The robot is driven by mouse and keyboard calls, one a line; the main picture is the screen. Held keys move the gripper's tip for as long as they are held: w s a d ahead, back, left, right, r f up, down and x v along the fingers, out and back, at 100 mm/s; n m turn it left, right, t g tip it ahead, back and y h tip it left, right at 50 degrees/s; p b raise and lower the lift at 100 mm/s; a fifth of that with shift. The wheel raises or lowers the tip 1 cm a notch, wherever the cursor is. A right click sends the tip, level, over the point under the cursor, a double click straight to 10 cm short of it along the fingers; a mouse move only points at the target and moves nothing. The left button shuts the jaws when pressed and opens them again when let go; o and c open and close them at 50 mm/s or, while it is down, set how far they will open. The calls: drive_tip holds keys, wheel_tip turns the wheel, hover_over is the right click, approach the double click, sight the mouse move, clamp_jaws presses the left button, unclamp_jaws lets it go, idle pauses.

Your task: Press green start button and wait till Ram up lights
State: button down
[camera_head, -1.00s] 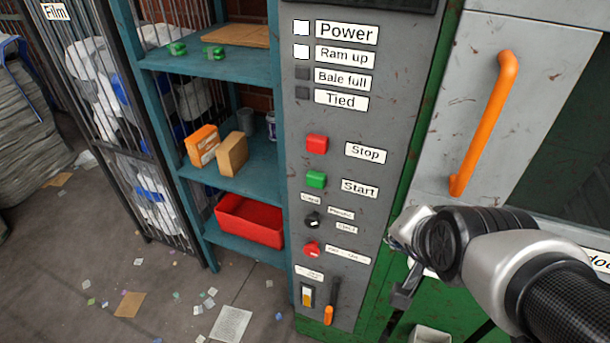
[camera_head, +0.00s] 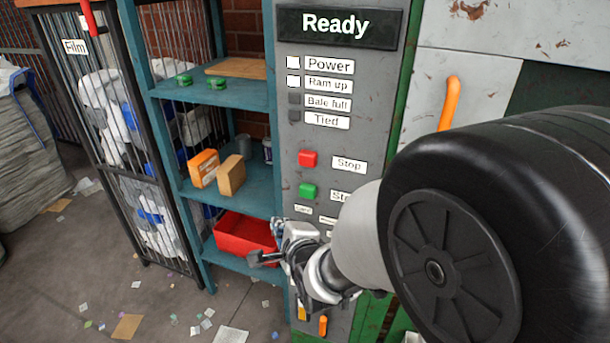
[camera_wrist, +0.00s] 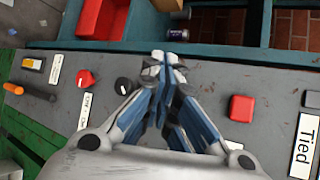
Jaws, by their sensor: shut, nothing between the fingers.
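The green Start button (camera_head: 308,191) is on the grey control panel (camera_head: 345,240) in the head view, below the red Stop button (camera_head: 307,158). The Ram up light (camera_head: 293,81) shows white, as does the Power light (camera_head: 293,62). The display (camera_head: 338,26) reads "Ready". My gripper (camera_head: 270,243) is at the panel's lower left edge, below the Start button and apart from it in the picture. In the wrist view my gripper's fingers (camera_wrist: 165,62) are shut and empty over the panel. The Stop button shows there (camera_wrist: 241,108); the green button is hidden.
Bale full (camera_head: 294,98) and Tied (camera_head: 294,115) lights are dark. A black knob (camera_wrist: 124,86) and red knob (camera_wrist: 85,78) are near my fingers. A teal shelf (camera_head: 225,92) with a red bin (camera_head: 240,232) stands left of the panel. An orange handle (camera_head: 450,102) is at right.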

sight(308, 191)
drive_tip(key=w+d+p, duration=0.1)
drive_tip(key=w+d, duration=0.2)
drive_tip(key=w, duration=0.5)
drive_tip(key=shift+w+p, duration=0.15)
drive_tip(key=shift+p, duration=0.2)
drive_tip(key=shift+w+d, duration=0.1)
idle(1.2)
drive_tip(key=shift+w+d, duration=0.1)
drive_tip(key=shift+w, duration=0.2)
